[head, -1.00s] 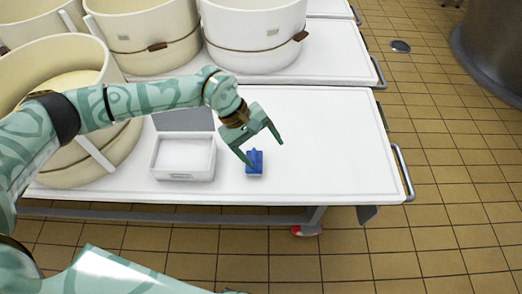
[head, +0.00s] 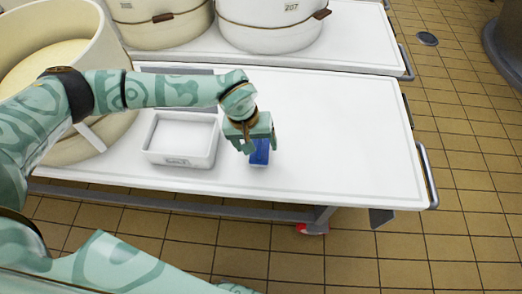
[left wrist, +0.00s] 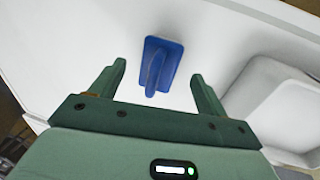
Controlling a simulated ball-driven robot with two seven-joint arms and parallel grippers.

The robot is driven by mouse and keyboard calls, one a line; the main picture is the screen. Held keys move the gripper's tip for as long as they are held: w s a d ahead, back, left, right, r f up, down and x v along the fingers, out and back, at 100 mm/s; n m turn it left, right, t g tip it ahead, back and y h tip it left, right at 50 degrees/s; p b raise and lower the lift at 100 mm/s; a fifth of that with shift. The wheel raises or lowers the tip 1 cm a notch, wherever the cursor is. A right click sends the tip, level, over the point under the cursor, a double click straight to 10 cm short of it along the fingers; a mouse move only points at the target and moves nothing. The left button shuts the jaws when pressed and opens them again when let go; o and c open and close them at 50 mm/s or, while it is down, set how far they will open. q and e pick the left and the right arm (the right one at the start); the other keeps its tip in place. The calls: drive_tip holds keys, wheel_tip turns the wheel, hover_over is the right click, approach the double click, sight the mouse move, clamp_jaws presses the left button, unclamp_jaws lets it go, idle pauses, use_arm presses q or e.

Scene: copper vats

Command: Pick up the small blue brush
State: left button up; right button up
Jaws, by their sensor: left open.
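The small blue brush (head: 260,153) lies on the white cart top (head: 340,150), right of the white tray. In the head view my left gripper (head: 260,147) is over it and hides part of it. In the left wrist view the blue brush (left wrist: 160,64) shows a flat block with a raised handle. My left gripper (left wrist: 158,82) is open there, with one finger to each side of the brush's near end. It holds nothing. I cannot tell the exact height of the fingers above the cart top. My right gripper is not in view.
A white tray (head: 181,162) marked SALT stands just left of the brush. A large cream vat (head: 97,50) stands at the left. More vats, one marked 207 (head: 275,32), stand on the cart behind. The cart top right of the brush is clear.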

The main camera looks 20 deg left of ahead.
use_arm(q)
drive_tip(key=f, duration=0.1)
drive_tip(key=f+b, duration=0.1)
drive_tip(key=f, duration=0.1)
drive_tip(key=shift+w+d+f, duration=0.15)
drive_tip(key=shift+d+f, duration=0.2)
drive_tip(key=shift+f, duration=0.05)
drive_tip(key=shift+r, duration=0.1)
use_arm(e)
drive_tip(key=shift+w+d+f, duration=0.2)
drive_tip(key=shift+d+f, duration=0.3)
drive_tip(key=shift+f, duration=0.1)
use_arm(q)
drive_tip(key=c, duration=1.2)
drive_tip(key=shift+r, duration=0.1)
